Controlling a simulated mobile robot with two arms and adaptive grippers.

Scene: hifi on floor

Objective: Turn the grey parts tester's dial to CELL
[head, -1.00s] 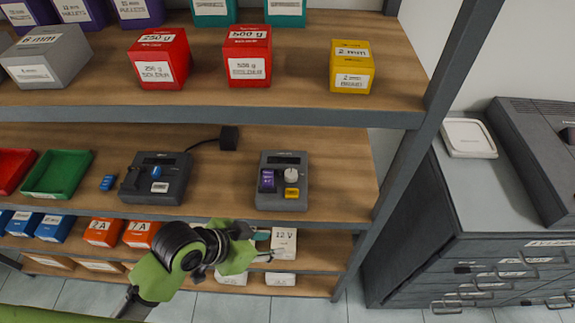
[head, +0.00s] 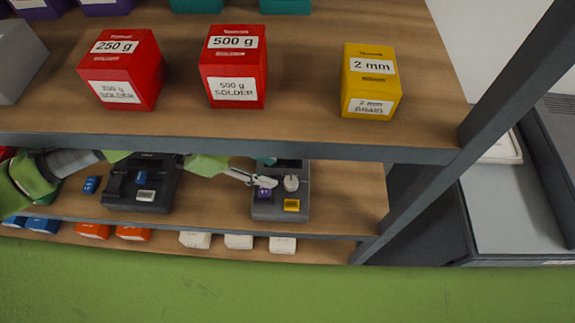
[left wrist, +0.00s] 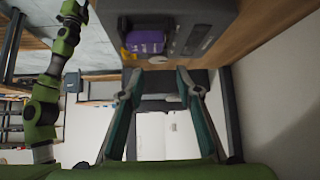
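The grey parts tester (head: 271,211) stands on the middle shelf, with a dark display at its back. Its white dial (head: 291,183) is at the right of its face; the dial's labels are too small to read. A purple block (head: 264,194) and a yellow block (head: 291,205) sit on it. My left gripper (head: 268,172) reaches in from the left, its fingertips over the tester, left of the dial. In the left wrist view my left gripper (left wrist: 161,78) is open, its fingers apart, with the dial (left wrist: 158,59) showing between and beyond the tips. My right gripper is not seen.
A darker tester (head: 125,199) with a blue knob stands to the left, a small blue part (head: 91,184) beside it. The upper shelf's edge (head: 220,147) hangs close above my left arm. A shelf post (head: 420,190) stands to the right. White boxes (head: 239,241) sit below.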

